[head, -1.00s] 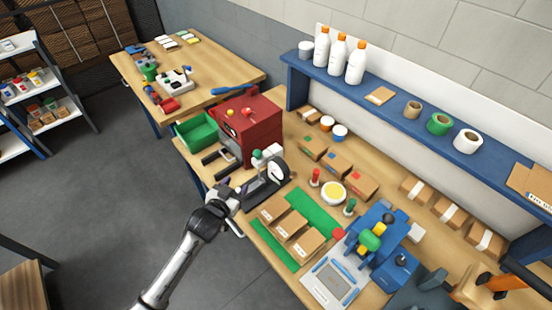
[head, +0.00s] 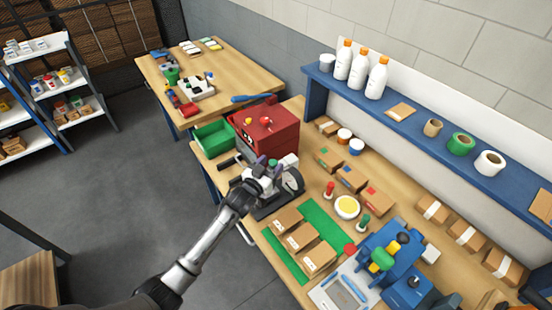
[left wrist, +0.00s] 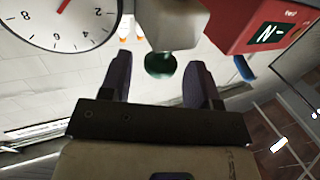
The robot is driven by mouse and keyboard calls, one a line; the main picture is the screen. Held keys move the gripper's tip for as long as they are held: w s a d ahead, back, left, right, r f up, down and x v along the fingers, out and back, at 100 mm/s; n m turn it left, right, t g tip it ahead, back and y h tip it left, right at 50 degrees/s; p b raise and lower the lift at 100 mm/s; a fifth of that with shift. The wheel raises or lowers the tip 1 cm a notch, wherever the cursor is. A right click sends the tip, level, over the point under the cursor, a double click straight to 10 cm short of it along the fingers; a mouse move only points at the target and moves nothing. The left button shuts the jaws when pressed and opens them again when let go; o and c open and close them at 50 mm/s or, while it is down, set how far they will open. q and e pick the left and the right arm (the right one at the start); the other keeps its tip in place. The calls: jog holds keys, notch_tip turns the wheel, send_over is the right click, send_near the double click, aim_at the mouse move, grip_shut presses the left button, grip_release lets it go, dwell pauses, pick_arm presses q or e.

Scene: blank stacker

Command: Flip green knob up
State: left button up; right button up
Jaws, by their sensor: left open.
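The green knob (left wrist: 160,65) is a dark green ball under a pale grey block in the left wrist view. It lies between the two purple fingers of my open left gripper (left wrist: 157,78), with a gap on either side. Whether it is fully within finger depth I cannot tell. In the head view my left gripper (head: 271,166) is at the grey device with the round dial, in front of the red machine (head: 268,135). The gripper mostly hides the knob there. My right gripper is not in view.
The white dial (left wrist: 60,20) is close to the fingers at the upper left of the wrist view. A green bin (head: 212,138) stands left of the red machine. Cardboard boxes (head: 300,237) and a blue press (head: 385,255) stand to the right. Floor is clear at left.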

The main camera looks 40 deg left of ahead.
pick_arm(q)
jog(key=shift+w+a, duration=0.15)
jog(key=shift+w, duration=0.75)
jog(key=shift+w+a, duration=0.1)
jog(key=shift+w, duration=0.75)
jog(key=shift+c, duration=0.3)
grip_shut()
